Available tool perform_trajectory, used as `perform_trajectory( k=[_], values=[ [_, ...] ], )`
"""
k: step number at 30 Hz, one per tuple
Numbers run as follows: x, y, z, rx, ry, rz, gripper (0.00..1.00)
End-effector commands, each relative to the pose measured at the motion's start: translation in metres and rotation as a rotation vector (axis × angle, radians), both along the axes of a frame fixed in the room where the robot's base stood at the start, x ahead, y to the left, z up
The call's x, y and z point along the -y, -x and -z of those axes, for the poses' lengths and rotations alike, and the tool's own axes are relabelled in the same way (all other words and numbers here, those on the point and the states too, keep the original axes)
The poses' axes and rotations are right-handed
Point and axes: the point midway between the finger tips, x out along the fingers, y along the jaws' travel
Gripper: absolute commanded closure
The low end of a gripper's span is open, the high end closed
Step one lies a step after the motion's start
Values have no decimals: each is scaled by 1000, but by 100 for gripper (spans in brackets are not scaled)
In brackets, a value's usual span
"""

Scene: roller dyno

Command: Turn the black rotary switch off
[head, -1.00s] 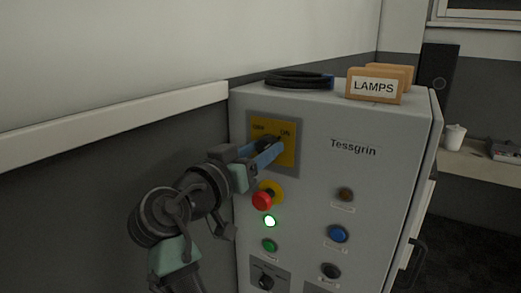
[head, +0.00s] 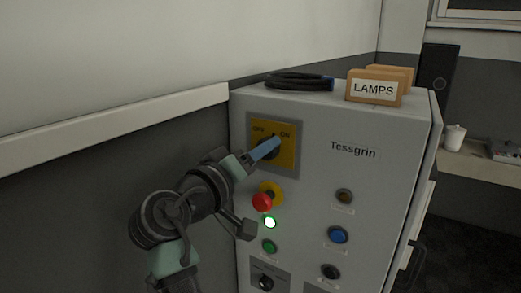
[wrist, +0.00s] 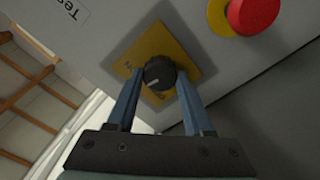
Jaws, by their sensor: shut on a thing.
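The black rotary switch (wrist: 160,72) sits on a yellow plate (head: 288,157) marked OFF at left and ON at right, high on the grey cabinet's front. My gripper (head: 272,144) is at the plate, its blue fingers shut on the knob. In the wrist view, one finger of my gripper (wrist: 160,90) is on each side of the knob. In the head view a finger hides most of the knob. A pale pointer line shows on the knob in the wrist view, but I cannot tell exactly which label it faces.
A red mushroom button (head: 262,202) is just below the plate, close to my arm, with a lit green lamp (head: 270,223) under it. Other buttons and a smaller black rotary knob (head: 265,283) are lower. A "LAMPS" box (head: 374,89) and coiled cable (head: 298,81) lie on top.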

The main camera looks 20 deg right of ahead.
Motion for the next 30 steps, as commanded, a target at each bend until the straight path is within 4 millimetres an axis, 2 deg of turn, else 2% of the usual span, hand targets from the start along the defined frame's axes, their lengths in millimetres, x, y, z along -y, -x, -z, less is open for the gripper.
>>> perform_trajectory(
  k=[21, 30],
  values=[
    [-1, -1, -2, -528, 414, -2, 100],
    [-1, -1, -1, -689, 540, -1, 100]
  ],
)
